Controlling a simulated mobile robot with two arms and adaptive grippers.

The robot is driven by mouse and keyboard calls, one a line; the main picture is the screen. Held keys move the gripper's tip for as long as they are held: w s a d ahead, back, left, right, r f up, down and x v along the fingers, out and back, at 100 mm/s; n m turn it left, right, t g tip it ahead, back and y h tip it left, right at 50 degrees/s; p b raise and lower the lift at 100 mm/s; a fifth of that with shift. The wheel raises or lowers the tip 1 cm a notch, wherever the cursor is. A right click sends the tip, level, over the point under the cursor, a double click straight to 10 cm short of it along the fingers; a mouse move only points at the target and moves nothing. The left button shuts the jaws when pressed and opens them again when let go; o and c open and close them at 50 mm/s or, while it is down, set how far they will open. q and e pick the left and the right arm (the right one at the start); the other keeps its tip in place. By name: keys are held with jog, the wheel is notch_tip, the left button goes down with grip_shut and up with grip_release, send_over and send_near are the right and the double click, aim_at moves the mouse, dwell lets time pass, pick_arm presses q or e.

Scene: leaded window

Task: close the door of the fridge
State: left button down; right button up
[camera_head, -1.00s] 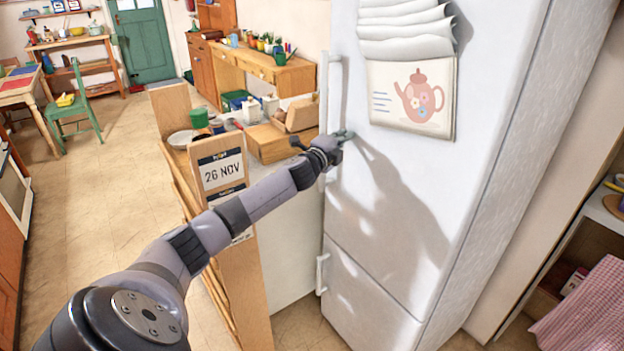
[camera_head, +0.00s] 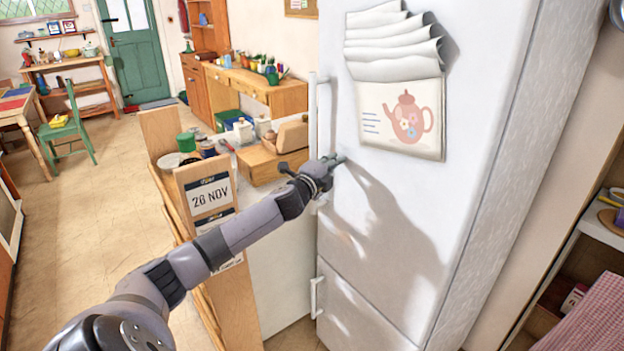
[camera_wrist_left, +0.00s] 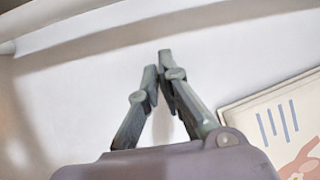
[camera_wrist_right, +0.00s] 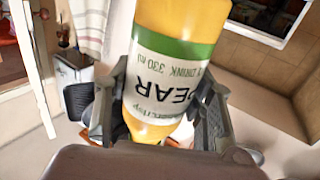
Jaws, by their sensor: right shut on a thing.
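The white fridge (camera_head: 545,130) stands at the right in the head view. Its upper door (camera_head: 400,200) looks in line with the lower door (camera_head: 350,310), and I see no clear gap. The upper door's long handle (camera_head: 313,110) is on its left side. My left gripper (camera_head: 338,161) is at the door's front, just right of the handle. In the left wrist view its fingers (camera_wrist_left: 160,65) are together and empty, close to the white door; contact is unclear. In the right wrist view my right gripper (camera_wrist_right: 160,110) is shut on a yellow pear drink bottle (camera_wrist_right: 172,70).
Paper sheets with a teapot picture (camera_head: 400,118) hang on the upper door. A counter with a wooden bread box (camera_head: 270,160) and a calendar (camera_head: 208,195) stands left of the fridge. Shelves with a checked cloth (camera_head: 590,315) are at the right. Open floor (camera_head: 90,230) lies left.

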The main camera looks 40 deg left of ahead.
jog(key=shift+s+a+r, duration=0.1)
jog(key=shift+s+r, duration=0.1)
pick_arm(q)
jog(key=s+d, duration=0.1)
jog(key=s, duration=0.9)
jog(key=shift+r, duration=0.4)
pick_arm(e)
jog(key=shift+s+r, duration=0.1)
pick_arm(q)
jog(key=shift+s+d, duration=0.1)
